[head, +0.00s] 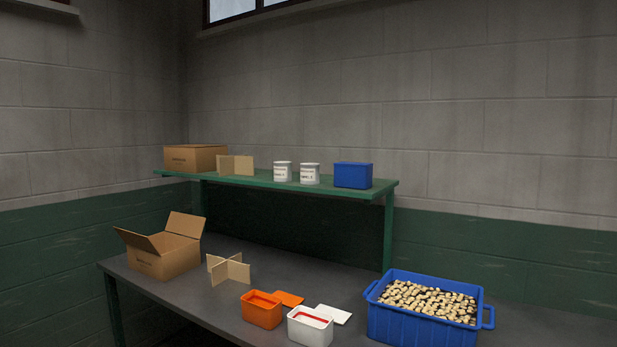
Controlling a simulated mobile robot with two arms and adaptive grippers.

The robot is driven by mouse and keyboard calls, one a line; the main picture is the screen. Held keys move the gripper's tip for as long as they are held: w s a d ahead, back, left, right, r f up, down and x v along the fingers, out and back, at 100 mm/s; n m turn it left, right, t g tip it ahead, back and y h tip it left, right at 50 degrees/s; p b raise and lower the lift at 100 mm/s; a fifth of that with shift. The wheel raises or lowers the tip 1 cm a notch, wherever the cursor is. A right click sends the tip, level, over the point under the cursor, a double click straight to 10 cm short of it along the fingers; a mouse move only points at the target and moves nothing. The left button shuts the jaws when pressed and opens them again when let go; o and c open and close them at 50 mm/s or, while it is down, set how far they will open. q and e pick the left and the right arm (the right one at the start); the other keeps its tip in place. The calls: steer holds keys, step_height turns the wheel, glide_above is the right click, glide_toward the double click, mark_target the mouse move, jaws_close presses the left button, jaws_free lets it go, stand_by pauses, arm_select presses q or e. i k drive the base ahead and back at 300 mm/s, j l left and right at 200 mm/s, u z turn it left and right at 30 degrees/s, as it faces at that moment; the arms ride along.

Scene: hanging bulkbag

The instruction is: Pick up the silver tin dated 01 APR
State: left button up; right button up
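Two pale cylindrical tubs or tins with dark label print stand upright side by side on the green shelf: the left one (282,172) and the right one (309,174). They look white to light grey. Their print is too small to read, so I cannot tell whether either carries 01 APR. No clearly silver tin shows elsewhere. Neither of my grippers is in view.
The green shelf (225,178) also holds a closed carton (195,158), a cardboard divider and a blue box (352,175). On the grey table below are an open carton (165,252), another divider, an orange box (261,312), a white box (310,330) and a filled blue crate (400,322).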

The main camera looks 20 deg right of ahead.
mark_target(310, 172)
steer(key=j+z, duration=0.2)
steer(key=z, duration=0.15)
steer(key=j+z, duration=0.15)
steer(key=z, duration=0.25)
